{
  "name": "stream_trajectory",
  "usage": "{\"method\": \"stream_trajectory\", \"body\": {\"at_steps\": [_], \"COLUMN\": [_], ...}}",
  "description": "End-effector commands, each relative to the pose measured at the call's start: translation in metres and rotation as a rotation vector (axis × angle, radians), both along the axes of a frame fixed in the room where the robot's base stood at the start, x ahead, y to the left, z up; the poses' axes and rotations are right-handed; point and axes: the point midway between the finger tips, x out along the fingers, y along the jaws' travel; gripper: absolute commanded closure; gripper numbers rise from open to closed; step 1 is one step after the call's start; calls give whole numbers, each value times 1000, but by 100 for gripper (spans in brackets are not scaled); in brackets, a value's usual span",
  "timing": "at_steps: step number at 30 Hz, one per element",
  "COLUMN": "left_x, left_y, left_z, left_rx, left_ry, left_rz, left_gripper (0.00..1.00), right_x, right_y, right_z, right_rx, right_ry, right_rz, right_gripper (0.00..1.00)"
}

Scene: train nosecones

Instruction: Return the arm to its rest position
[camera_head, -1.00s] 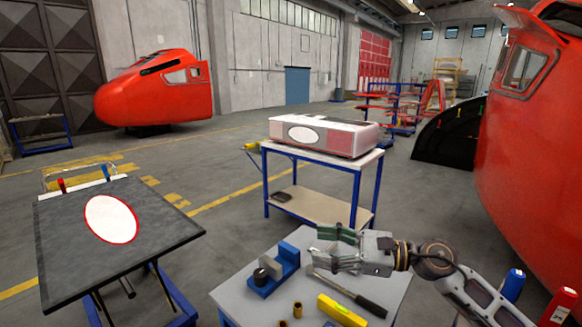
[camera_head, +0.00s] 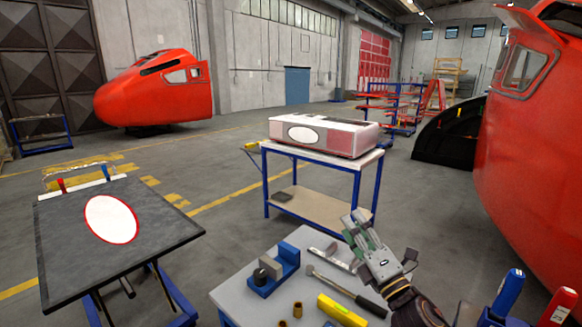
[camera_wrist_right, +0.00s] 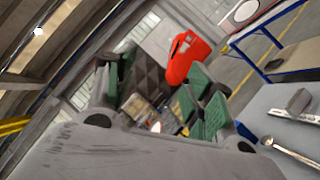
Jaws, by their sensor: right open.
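My right gripper (camera_head: 358,230) is above the right part of the grey work table (camera_head: 238,290) in the head view, with its fingers pointing up and away. Its green-padded fingers show in the right wrist view (camera_wrist_right: 160,95), spread apart with nothing between them. The arm behind it comes in from the lower right. My left gripper is not in the head view.
On the table are a blue vise (camera_head: 275,272), a hammer (camera_head: 345,290), a yellow level (camera_head: 341,310) and small brass cylinders. A cart (camera_head: 318,192) with a white-red box (camera_head: 325,136) stands behind. A red nosecone (camera_head: 530,160) is close at right.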

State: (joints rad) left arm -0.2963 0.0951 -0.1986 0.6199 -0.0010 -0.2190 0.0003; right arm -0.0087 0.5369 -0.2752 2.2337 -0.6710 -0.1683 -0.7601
Motion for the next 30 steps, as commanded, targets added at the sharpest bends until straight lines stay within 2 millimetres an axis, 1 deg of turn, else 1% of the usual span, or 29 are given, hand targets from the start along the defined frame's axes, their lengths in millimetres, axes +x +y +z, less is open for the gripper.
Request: {"method": "stream_trajectory", "body": {"at_steps": [3, 8, 14, 17, 18, 23, 26, 30], "left_x": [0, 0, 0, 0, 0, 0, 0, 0], "left_y": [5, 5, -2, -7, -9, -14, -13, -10], "left_z": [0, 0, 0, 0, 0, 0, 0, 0], "left_rx": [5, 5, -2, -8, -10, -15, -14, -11], "left_ry": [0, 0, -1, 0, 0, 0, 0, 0], "left_rz": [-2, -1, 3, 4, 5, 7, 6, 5], "left_gripper": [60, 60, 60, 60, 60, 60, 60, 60], "right_x": [2, 1, -11, -21, -26, -50, -70, -101], "right_y": [-17, -39, -62, -71, -75, -84, -88, -89], "right_z": [-21, -55, -105, -132, -143, -187, -214, -249], "right_rx": [143, 331, 561, 672, 716, 885, 987, 1120], "right_ry": [124, 291, 500, 605, 646, 811, 913, 1052], "right_rz": [-54, -131, -236, -293, -317, -419, -487, -589], "right_gripper": [46, 46, 46, 46, 46, 46, 46, 46]}}
